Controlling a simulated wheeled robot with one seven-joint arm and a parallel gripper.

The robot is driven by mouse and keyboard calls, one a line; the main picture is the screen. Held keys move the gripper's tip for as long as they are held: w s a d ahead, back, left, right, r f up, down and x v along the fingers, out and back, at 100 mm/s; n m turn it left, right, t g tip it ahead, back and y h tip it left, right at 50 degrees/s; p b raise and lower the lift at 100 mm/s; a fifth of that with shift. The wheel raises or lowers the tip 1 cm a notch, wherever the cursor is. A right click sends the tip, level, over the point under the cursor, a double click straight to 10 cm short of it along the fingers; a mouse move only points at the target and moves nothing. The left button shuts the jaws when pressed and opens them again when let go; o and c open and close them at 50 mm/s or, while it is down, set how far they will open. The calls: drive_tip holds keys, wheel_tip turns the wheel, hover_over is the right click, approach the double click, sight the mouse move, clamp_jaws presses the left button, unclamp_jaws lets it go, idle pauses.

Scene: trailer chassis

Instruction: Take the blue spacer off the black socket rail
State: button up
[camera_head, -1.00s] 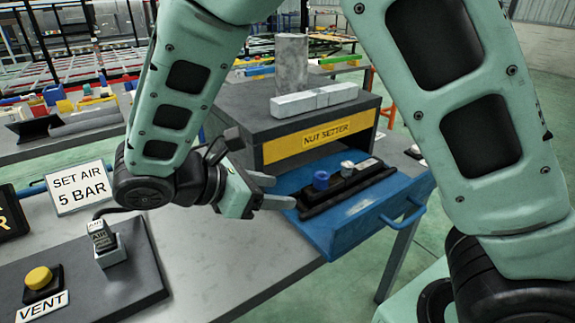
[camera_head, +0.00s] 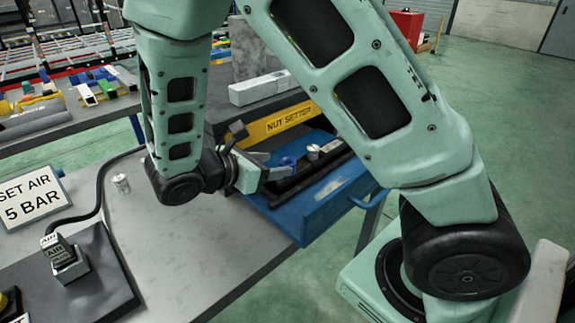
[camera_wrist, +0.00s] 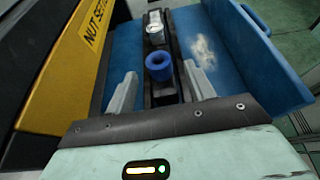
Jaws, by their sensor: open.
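The blue spacer (camera_wrist: 158,66) stands on the black socket rail (camera_wrist: 167,92). It also shows in the head view (camera_head: 287,162), partly hidden by my gripper. A silver socket (camera_wrist: 154,29) stands beyond it on the same rail and also shows in the head view (camera_head: 313,153). The rail lies in the open blue drawer (camera_head: 330,200). My gripper (camera_wrist: 158,82) is open, its fingers on either side of the rail and just short of the spacer in the wrist view. Nothing is between the fingertips that I can tell is gripped.
The drawer's handle (camera_head: 368,198) sticks out at its front. The yellow-fronted NUT SETTER box (camera_head: 290,124) stands behind the drawer, with a pale block (camera_head: 262,88) on top.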

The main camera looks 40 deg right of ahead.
sight(283, 165)
drive_tip(key=shift+f+p+x, duration=0.1)
drive_tip(key=shift+p+x, duration=0.1)
drive_tip(key=shift+x, duration=1.15)
drive_tip(key=shift+f+p+x, duration=0.15)
drive_tip(key=shift+x, duration=1.2)
drive_tip(key=shift+w+a, duration=0.15)
clamp_jaws()
